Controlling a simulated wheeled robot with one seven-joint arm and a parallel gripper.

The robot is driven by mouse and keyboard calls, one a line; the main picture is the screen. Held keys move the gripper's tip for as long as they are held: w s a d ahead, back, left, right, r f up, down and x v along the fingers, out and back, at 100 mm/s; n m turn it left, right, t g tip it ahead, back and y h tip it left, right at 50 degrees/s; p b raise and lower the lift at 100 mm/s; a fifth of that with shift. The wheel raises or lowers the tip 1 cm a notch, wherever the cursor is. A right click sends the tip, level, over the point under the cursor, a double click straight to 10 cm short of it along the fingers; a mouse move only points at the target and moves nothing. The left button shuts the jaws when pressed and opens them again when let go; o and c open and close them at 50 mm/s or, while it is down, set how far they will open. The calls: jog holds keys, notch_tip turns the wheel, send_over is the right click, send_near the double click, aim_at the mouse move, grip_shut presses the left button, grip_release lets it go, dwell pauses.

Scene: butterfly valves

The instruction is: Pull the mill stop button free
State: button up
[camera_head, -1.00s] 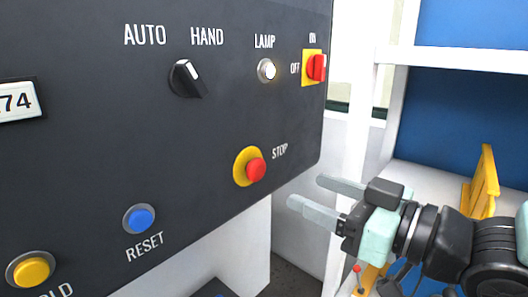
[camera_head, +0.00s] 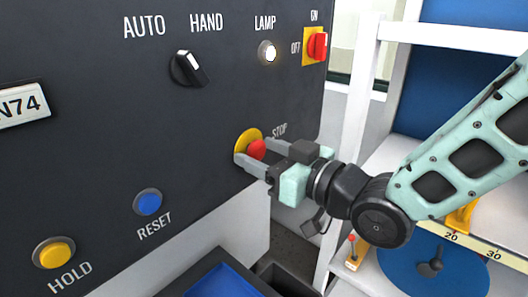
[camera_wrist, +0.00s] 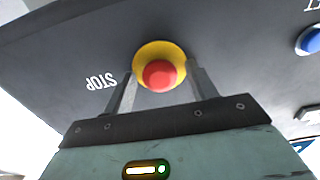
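The stop button (camera_head: 257,149) is a red mushroom head on a yellow round collar (camera_head: 244,139), on the dark panel left of the word STOP. My gripper (camera_head: 252,153) is at the button, its fingers pointing at the panel. In the wrist view the red button (camera_wrist: 160,75) lies between the two grey fingers (camera_wrist: 160,88), one to each side. A gap shows between each finger and the red head, so the gripper looks open around it. Whether the fingertips touch the panel or collar cannot be told.
The panel also carries a blue RESET button (camera_head: 148,202), a yellow HOLD button (camera_head: 54,253), a black AUTO/HAND selector (camera_head: 188,68), a lit lamp (camera_head: 268,52) and a red OFF/ON switch (camera_head: 317,46). A white shelf (camera_head: 440,36) stands right. A blue tray (camera_head: 222,283) sits below.

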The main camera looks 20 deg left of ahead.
grip_shut()
jog(key=shift+s+d+f+b, duration=0.15)
jog(key=shift+d+b, duration=0.25)
jog(key=shift+b, duration=0.55)
jog(key=shift+o, duration=1)
grip_release()
jog(key=shift+d, duration=0.2)
